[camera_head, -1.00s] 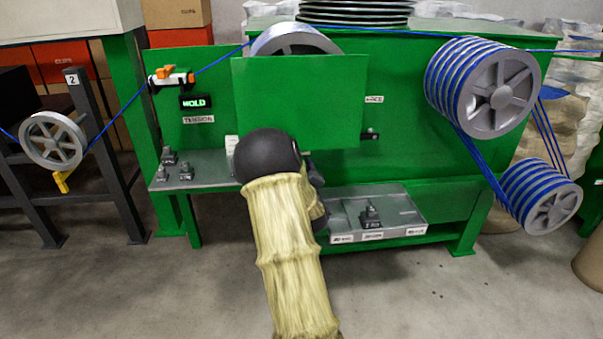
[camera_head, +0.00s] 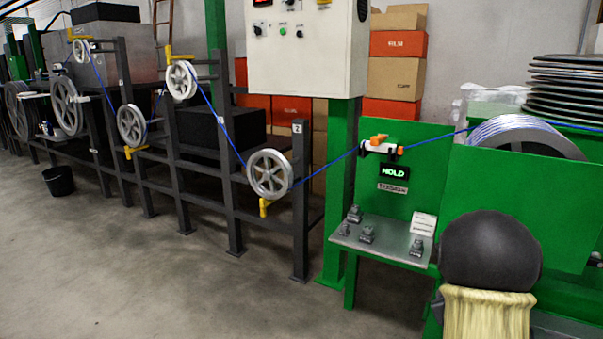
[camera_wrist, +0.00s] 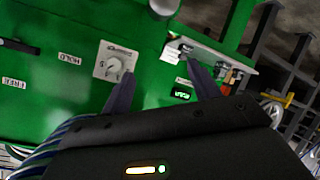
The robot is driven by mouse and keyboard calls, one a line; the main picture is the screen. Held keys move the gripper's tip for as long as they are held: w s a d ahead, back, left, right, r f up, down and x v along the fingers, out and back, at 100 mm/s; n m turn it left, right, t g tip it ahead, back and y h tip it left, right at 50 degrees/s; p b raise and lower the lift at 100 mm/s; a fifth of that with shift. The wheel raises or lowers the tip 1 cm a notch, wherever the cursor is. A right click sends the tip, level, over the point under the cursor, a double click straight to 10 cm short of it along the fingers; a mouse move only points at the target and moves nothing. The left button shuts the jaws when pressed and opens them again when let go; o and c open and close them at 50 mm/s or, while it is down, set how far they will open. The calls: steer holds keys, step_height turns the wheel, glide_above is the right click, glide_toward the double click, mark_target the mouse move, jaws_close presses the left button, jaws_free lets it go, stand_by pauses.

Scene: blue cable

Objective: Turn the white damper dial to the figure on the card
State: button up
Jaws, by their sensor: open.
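The white damper dial (camera_wrist: 114,68) shows in the wrist view as a round knob on a pale square plate on a green panel. I cannot read its setting. My gripper (camera_wrist: 160,70) is open, its two dark fingers apart with nothing between them. The left fingertip appears near the dial's right side; I cannot tell whether it touches. A small white card (camera_head: 424,224) stands on the grey shelf in the head view; its figure is too small to read. What looks like the same card (camera_wrist: 171,54) is beyond the fingers in the wrist view. The dial is not visible in the head view.
A grey shelf (camera_head: 385,238) holds several small dark metal pieces. A lit display (camera_head: 394,172) sits above the tension label. Blue cable (camera_head: 223,122) runs over pulleys on dark frames at left. A black bucket (camera_head: 58,181) stands on the floor. Open floor lies front left.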

steer(key=s+a+f+m+g+y, duration=0.15)
steer(key=s+a+g+y, duration=0.6)
steer(key=s+a, duration=1.6)
step_height(320, 180, up, 35)
steer(key=w+a+g+h+p, duration=0.1)
steer(key=p, duration=3.5)
steer(key=shift+w+a+r, duration=0.2)
steer(key=shift+w+a, duration=0.05)
